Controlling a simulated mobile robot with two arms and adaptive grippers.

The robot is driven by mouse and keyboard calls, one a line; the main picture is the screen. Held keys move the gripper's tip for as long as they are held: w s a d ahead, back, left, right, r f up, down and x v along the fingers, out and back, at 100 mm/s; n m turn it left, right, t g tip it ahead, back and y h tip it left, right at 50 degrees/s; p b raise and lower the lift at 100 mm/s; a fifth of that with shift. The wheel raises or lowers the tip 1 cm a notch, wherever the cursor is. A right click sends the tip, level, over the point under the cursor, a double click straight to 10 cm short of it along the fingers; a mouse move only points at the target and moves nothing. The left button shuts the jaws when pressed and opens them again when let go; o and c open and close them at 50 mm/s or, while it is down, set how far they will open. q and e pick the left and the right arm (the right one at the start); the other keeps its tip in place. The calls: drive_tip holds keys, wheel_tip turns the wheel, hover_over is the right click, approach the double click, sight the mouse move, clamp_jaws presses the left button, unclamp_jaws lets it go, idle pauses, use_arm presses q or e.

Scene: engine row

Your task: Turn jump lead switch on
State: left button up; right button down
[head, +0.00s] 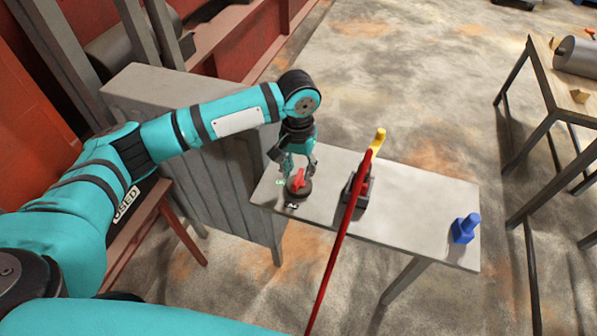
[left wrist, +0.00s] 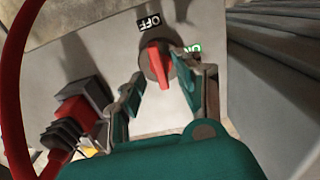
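The jump lead switch (head: 300,182) is a red handle on a dark round base, near the left end of a narrow grey table (head: 420,205). In the left wrist view the red handle (left wrist: 158,66) lines up roughly with the OFF label (left wrist: 149,23). The green ON label (left wrist: 193,48) is to its right. My left gripper (head: 298,166) points down just above the switch. In the left wrist view its two fingers (left wrist: 168,92) are spread on either side of the handle, with visible gaps. My right gripper is not in view.
A red lead (head: 335,250) with a yellow end crosses in front of the table, by a dark block (head: 364,190). A blue object (head: 464,229) stands at the right end. A grey ribbed cabinet (head: 215,170) stands close on the left. Another table (head: 546,85) is at right.

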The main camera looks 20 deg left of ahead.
use_arm(q)
drive_tip(key=shift+f, duration=1.25)
clamp_jaws()
